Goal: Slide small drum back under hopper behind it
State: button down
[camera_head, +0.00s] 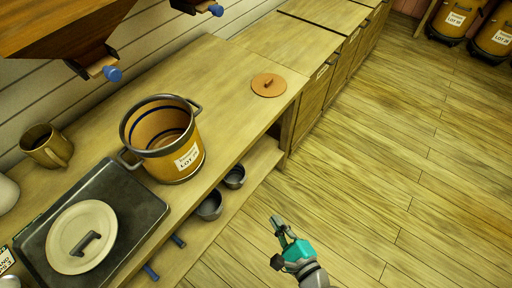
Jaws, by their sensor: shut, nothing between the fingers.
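The small drum (164,142) is a tan, open-topped cylinder with a dark rim, two side handles and a white label reading LOT. It stands upright on the wooden counter, near the counter's front edge, and looks empty inside. The wooden hopper (70,28) hangs on the wall behind and to the left of it, with a spout and a blue knob (112,74) at its bottom. My gripper (278,226) is shut and empty, out over the floor to the lower right of the drum, well apart from it.
A dark scale or plate (138,208) bearing a cream lid (104,216) lies left of the drum. A mug (46,146) stands by the wall. A round brown lid (268,85) lies to the right. Dark bowls (209,206) sit on the shelf below. Counter behind the drum looks clear.

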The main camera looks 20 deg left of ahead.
jog(key=w+a+r+m+g+y, duration=0.2)
jog(key=w+a+r+y, duration=0.15)
jog(key=a, duration=0.35)
jog(key=m+g+y, duration=0.1)
jog(key=g+y, duration=0.2)
send_near(187, 154)
jog(key=x, duration=0.7)
jog(key=shift+a+f, duration=0.1)
